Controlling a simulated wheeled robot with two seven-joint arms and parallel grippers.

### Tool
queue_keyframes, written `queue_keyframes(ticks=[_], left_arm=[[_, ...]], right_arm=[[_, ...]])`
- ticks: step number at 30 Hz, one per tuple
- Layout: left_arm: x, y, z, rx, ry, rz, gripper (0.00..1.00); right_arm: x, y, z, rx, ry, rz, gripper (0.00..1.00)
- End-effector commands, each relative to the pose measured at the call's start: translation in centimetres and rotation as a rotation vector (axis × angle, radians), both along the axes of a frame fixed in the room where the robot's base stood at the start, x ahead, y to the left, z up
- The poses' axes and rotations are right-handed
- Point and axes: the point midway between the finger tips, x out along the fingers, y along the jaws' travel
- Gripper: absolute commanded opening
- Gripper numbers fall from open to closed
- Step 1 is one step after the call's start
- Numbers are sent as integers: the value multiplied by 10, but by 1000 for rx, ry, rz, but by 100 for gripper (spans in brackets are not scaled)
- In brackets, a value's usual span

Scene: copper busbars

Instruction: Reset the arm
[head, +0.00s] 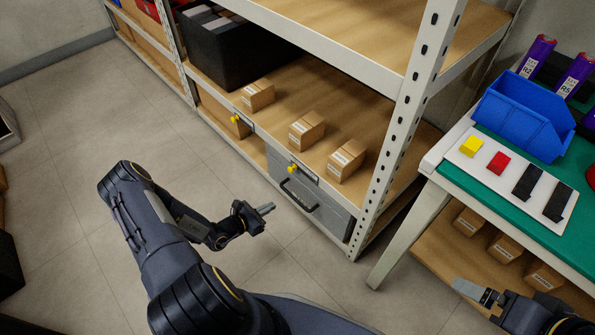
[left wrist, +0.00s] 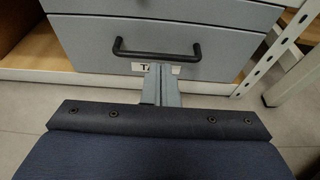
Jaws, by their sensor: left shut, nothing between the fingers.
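My left gripper (head: 265,210) is in the middle of the head view, over the floor in front of the shelf. Its fingers are together with nothing between them; they also show in the left wrist view (left wrist: 160,85). A grey drawer unit (head: 335,215) with a dark handle (head: 298,195) stands under the shelf board, beyond the fingertips. The handle (left wrist: 158,55) is also in the left wrist view, and the fingers look apart from it. My right gripper (head: 475,292) is at the lower right, by the green table; whether its fingers are open is unclear.
The shelf (head: 265,120) carries small cardboard boxes (head: 347,160) and a black crate (head: 225,60). The green table (head: 545,215) at right holds a blue bin (head: 522,118) and a white board (head: 500,192) with coloured pieces.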

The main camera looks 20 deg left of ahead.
Motion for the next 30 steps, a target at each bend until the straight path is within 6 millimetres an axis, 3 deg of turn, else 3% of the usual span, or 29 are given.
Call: queue_keyframes(ticks=[7, 11, 15, 20, 24, 30], left_arm=[[0, 0, 3, 5, -3, -7, 0], [11, -2, 34, 62, -50, -100, 0], [25, -20, 112, 212, -161, -343, 0], [17, -57, 208, 431, -292, -670, 0], [-11, -88, 277, 640, -392, -927, 0], [-71, -121, 349, 970, -509, -1236, 0]], right_arm=[[0, 0, 0, 0, 0, 0, 100], [0, 0, 0, 0, 0, 0, 100], [0, 0, 0, 0, 0, 0, 100], [0, 0, 0, 0, 0, 0, 100], [0, 0, 0, 0, 0, 0, 100], [0, 0, 0, 0, 0, 0, 100]])
